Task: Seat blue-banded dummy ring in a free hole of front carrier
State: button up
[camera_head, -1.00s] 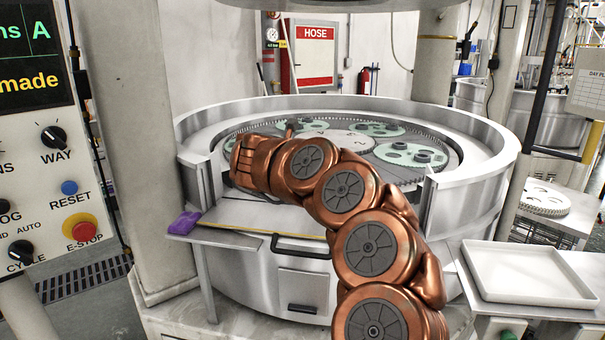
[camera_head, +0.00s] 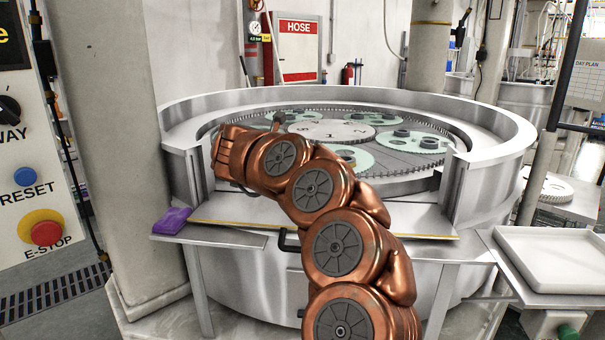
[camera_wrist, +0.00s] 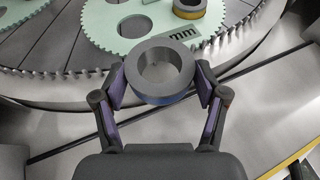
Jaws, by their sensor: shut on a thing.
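In the wrist view my gripper (camera_wrist: 161,82) is shut on a dark grey ring (camera_wrist: 160,93) with a blue band low on its outside. The ring is held between the two fingers, its opening facing the camera. Beyond it lies a pale green toothed carrier (camera_wrist: 103,22); the ring overlaps its near edge in the picture. A yellow-banded ring (camera_wrist: 188,12) sits on that carrier, and a hole (camera_wrist: 135,29) to its left looks empty. In the head view the nearest green carrier (camera_head: 352,157) is partly behind my arm, and the gripper and held ring are hidden.
The round machine's raised metal rim (camera_head: 500,150) surrounds the carriers, with an opening at the front. A purple item (camera_head: 172,221) lies on the front ledge's left end. A white tray (camera_head: 550,262) stands at right, a control panel (camera_head: 25,150) at left.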

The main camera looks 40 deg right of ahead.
jog(key=shift+w+f, duration=0.1)
jog(key=shift+f, duration=0.15)
jog(key=w+d+p, duration=0.1)
jog(key=w+d, duration=0.1)
jog(key=d, duration=0.1)
jog(key=w+d+p, duration=0.2)
jog(key=d, duration=0.1)
jog(key=w+d+p, duration=0.2)
jog(key=d, duration=0.2)
jog(key=shift+w+f, duration=0.35)
jog(key=shift+w, duration=0.05)
jog(key=shift+w+d+f+p, duration=0.15)
jog(key=shift+w+d+p, duration=0.5)
jog(key=shift+d, duration=0.15)
jog(key=shift+w+d+f+p, duration=0.15)
jog(key=shift+w+d+p, duration=0.35)
jog(key=shift+d+p, duration=0.2)
jog(key=shift+f, duration=1.9)
jog(key=o, duration=1.6)
jog(key=b+v, duration=0.4)
jog(key=v, duration=0.7)
jog(key=shift+a+b, duration=0.15)
jog(key=shift+b, duration=0.25)
jog(key=shift+a+r, duration=0.2)
jog(key=shift+a, duration=0.05)
